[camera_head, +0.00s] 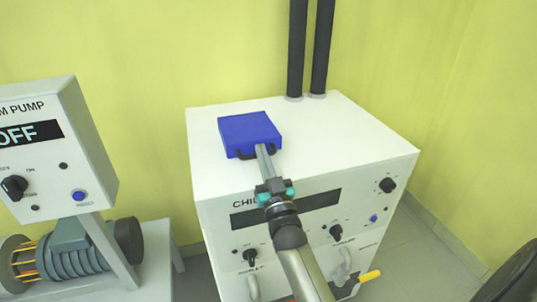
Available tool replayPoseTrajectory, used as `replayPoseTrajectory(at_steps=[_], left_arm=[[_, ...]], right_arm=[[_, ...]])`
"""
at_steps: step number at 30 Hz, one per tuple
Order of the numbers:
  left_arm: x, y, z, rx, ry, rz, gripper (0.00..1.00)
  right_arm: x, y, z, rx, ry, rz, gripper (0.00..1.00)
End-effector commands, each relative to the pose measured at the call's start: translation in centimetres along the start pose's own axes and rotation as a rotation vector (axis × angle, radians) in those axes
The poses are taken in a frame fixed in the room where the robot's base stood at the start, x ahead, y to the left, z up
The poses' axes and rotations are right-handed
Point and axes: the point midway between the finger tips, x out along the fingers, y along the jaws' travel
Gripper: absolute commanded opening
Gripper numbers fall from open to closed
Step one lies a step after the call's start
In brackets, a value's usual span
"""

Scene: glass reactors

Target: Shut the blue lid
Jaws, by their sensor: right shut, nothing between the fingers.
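The blue lid (248,132) lies flat on top of the white chiller box (345,140), left of its middle. A dark handle (240,154) sits at the lid's front edge. My right gripper (264,150) reaches up from below and its shut fingers are at the lid's front edge, beside the handle. Nothing shows between the fingers. I cannot tell whether the fingertips touch the lid or the handle. My left gripper is not in view.
Two black pipes (321,45) rise from the chiller's back. Its front has knobs, a dark display and a yellow-handled valve (369,276). A vacuum pump panel (55,145) reading OFF stands at left, above a motor (80,255). The chiller's right top is clear.

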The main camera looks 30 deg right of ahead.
Motion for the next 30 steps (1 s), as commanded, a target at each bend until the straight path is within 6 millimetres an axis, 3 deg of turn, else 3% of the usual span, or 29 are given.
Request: replayPoseTrajectory(at_steps=[8, 21, 30], left_arm=[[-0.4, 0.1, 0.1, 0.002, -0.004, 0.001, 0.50], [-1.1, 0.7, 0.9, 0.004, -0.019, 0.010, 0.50], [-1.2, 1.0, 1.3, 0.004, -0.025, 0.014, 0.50]], right_arm=[[-3.0, 0.0, 0.1, 0.001, -0.005, 0.000, 0.00], [-12.2, 0.0, 0.1, 0.000, -0.005, 0.001, 0.00], [-15.1, 0.0, 0.0, 0.000, 0.001, 0.000, 0.00]])
